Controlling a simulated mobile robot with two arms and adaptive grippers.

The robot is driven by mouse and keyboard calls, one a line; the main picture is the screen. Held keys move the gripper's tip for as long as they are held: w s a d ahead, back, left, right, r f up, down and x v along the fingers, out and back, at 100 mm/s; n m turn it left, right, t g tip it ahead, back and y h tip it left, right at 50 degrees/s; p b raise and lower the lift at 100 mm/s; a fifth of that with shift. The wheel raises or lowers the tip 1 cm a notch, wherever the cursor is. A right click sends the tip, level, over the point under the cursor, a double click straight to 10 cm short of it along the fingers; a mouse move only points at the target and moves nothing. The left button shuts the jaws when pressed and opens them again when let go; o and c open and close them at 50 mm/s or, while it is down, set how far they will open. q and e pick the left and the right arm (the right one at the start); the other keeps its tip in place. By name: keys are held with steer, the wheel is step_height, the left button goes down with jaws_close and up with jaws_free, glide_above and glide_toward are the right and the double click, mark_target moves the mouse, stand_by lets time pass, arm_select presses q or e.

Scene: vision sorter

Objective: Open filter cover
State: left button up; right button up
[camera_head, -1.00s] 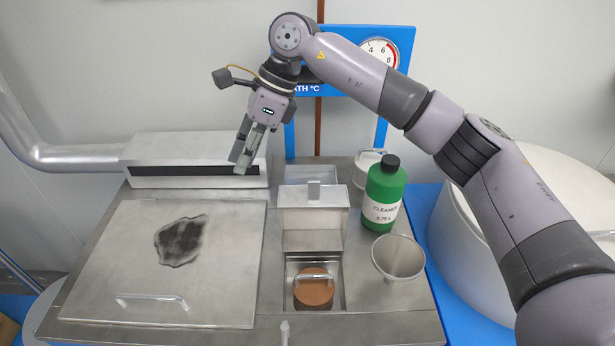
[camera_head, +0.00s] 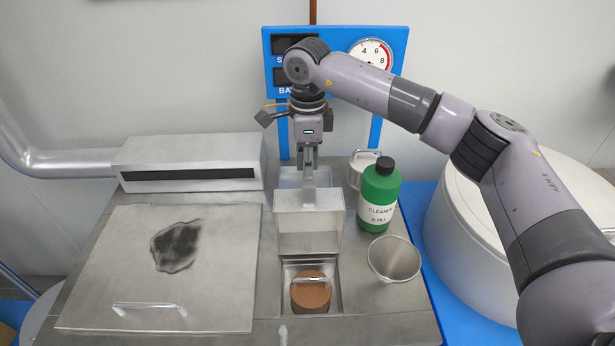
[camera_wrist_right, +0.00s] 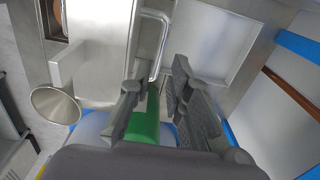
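The filter cover (camera_head: 309,232) is a grey metal box-shaped lid standing behind a square opening in the steel top. A brown round filter (camera_head: 311,296) with a metal handle sits in that opening. My right gripper (camera_head: 308,182) points straight down at the top edge of the cover. In the right wrist view its fingers (camera_wrist_right: 157,80) are apart, with the end of a curved metal handle (camera_wrist_right: 155,42) showing between them. No grip on the handle shows. My left gripper is not in view.
A green cleaner bottle (camera_head: 380,196) and a white mug-like container (camera_head: 359,168) stand right of the cover. A metal funnel (camera_head: 394,259) is in front of the bottle. A flat stained lid (camera_head: 210,290) lies left. A blue gauge panel (camera_head: 337,98) stands behind.

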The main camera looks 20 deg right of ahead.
steer(key=shift+f+p, duration=0.55)
steer(key=shift+f, duration=2.15)
steer(key=shift+c, duration=0.5)
jaws_close()
